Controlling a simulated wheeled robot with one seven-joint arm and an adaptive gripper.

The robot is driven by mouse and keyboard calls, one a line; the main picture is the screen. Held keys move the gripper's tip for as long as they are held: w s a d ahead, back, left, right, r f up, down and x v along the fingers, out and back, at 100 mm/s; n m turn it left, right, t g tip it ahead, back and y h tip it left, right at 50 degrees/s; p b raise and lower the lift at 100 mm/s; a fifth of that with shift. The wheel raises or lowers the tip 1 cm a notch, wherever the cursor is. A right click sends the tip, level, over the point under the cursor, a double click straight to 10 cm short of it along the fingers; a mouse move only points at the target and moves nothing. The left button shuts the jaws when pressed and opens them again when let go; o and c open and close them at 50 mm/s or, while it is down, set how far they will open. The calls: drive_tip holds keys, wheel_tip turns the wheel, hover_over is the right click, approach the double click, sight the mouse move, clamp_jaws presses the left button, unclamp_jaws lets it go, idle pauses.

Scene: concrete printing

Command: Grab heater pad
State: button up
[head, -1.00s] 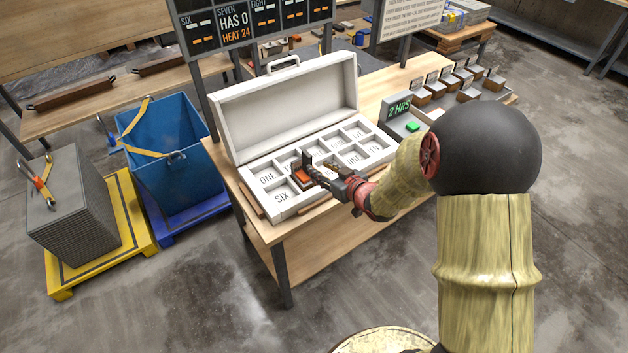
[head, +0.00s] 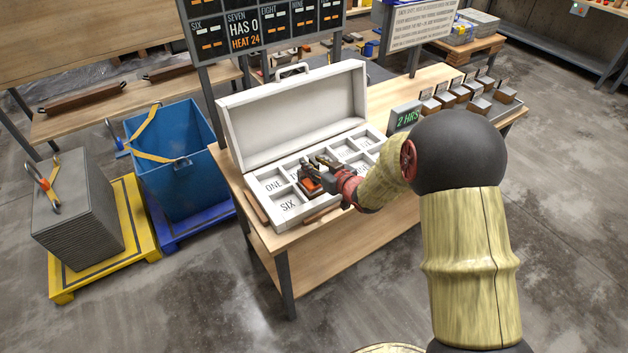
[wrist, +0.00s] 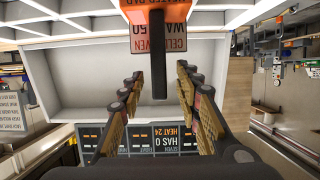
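The heater pad is a small orange block (head: 311,184) with a dark upright handle. It sits in a front compartment of the open white case (head: 290,116) in the head view. My gripper (wrist: 159,75) is open, one finger on each side of the handle, with gaps showing on both sides. In the head view my gripper (head: 322,164) is right at the pad and partly hides it.
The case has numbered compartments and stands on a wooden table (head: 335,252). Its raised lid is behind my gripper. A "2 HRS" display (head: 406,117) and several small blocks stand to the right. A sign board (head: 262,28) rises behind. A blue bin (head: 172,160) is at the left.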

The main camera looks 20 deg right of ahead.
drive_tip(key=shift+c, duration=0.8)
clamp_jaws()
drive_tip(key=shift+r, duration=0.2)
idle(0.3)
